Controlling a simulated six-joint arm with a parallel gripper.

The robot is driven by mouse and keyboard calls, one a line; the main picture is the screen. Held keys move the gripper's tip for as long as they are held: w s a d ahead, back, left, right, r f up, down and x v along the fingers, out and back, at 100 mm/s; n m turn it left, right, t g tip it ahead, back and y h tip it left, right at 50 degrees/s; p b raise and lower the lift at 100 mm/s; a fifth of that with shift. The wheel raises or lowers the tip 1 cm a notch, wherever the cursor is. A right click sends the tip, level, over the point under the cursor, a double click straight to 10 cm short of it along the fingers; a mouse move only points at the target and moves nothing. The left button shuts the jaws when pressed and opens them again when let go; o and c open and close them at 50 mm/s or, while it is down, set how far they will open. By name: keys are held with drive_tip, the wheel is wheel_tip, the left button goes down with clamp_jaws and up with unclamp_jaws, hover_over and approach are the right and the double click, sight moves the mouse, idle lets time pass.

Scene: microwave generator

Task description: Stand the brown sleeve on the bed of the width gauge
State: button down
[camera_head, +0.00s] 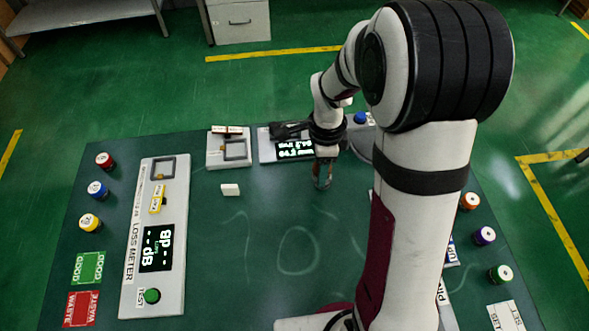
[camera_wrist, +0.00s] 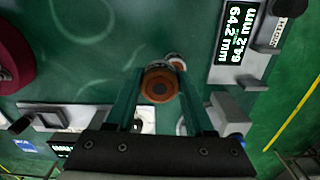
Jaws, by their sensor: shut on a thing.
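My gripper (camera_head: 322,184) points down over the table, just in front of the width gauge. In the head view the fingers mostly hide the sleeve. The width gauge shows its lit display (camera_head: 294,150) behind and left of the gripper; the display also shows in the wrist view (camera_wrist: 236,36). A grey block (camera_wrist: 229,112) lies beyond the right finger. The gauge's bed is not clear. I cannot tell the sleeve's height above the table.
More pots (camera_head: 484,236) stand at right. The middle table is clear.

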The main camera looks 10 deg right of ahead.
drive_tip(key=w+d+r+n, duration=0.2)
drive_tip(key=w+n, duration=0.6)
drive_tip(key=w, duration=1)
drive_tip(key=f, duration=0.9)
drive_tip(key=shift+w+a+f, duration=0.2)
drive_tip(key=shift+w+f, duration=0.1)
drive_tip(key=shift+w, duration=0.05)
drive_tip(key=shift+f, duration=0.1)
drive_tip(key=shift+c, duration=1.4)
unclamp_jaws()
